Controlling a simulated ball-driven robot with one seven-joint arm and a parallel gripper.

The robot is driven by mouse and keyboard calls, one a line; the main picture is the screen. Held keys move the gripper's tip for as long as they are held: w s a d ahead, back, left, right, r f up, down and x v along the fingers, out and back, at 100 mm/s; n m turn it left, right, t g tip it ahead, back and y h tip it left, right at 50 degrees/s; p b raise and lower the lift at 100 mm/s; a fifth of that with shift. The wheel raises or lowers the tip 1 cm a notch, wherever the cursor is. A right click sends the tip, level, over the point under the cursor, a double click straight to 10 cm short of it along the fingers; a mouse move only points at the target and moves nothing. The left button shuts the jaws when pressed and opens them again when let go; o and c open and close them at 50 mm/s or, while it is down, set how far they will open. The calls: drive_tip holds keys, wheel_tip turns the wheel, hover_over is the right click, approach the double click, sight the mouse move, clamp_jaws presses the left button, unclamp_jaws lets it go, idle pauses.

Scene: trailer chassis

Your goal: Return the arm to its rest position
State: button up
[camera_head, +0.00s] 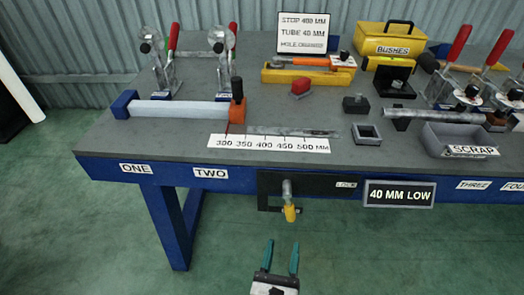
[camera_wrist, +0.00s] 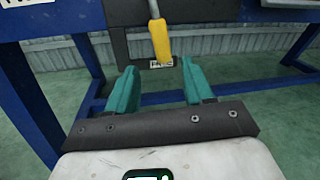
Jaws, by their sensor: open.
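My gripper (camera_head: 281,260) is at the bottom middle of the head view, in front of the workbench and below its top. Its two teal fingers are apart with nothing between them. The fingers also show in the wrist view (camera_wrist: 157,88), pointing toward the bench's underside. A yellow-tipped handle (camera_head: 290,212) hangs from a dark plate (camera_head: 325,187) on the bench front, just beyond the fingers. In the wrist view the yellow handle (camera_wrist: 160,42) appears above and between the fingertips, apart from them.
The grey bench top (camera_head: 190,165) carries clamps, a light bar (camera_head: 180,109), a ruler strip (camera_head: 268,143), a yellow box (camera_head: 391,45) and a grey scrap tray (camera_head: 440,140). A blue bench leg (camera_head: 168,225) stands left of my gripper. Green floor (camera_head: 110,250) around the gripper is clear.

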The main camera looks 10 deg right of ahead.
drive_tip(key=w+a+r+n+t+y, duration=0.35)
drive_tip(key=r+n+y, duration=0.25)
drive_tip(key=n+y, duration=0.75)
drive_tip(key=s+d+f+n+g, duration=0.2)
drive_tip(key=s+f+n+g, duration=0.25)
drive_tip(key=n, duration=0.55)
drive_tip(key=s+d+f+n+g, duration=0.25)
drive_tip(key=f+n+g, duration=0.3)
drive_tip(key=n, duration=0.45)
drive_tip(key=s+d+f+n+g+h, duration=0.2)
drive_tip(key=s+d+n+g+h, duration=0.45)
drive_tip(key=s+d, duration=1)
wheel_tip(320, 180, up, 15)
drive_tip(key=m+g+p, duration=0.1)
drive_tip(key=g+p, duration=0.1)
drive_tip(key=p, duration=1.3)
drive_tip(key=shift+w+a+r+g, duration=0.15)
drive_tip(key=shift+a+g, duration=0.1)
drive_tip(key=shift+g, duration=0.05)
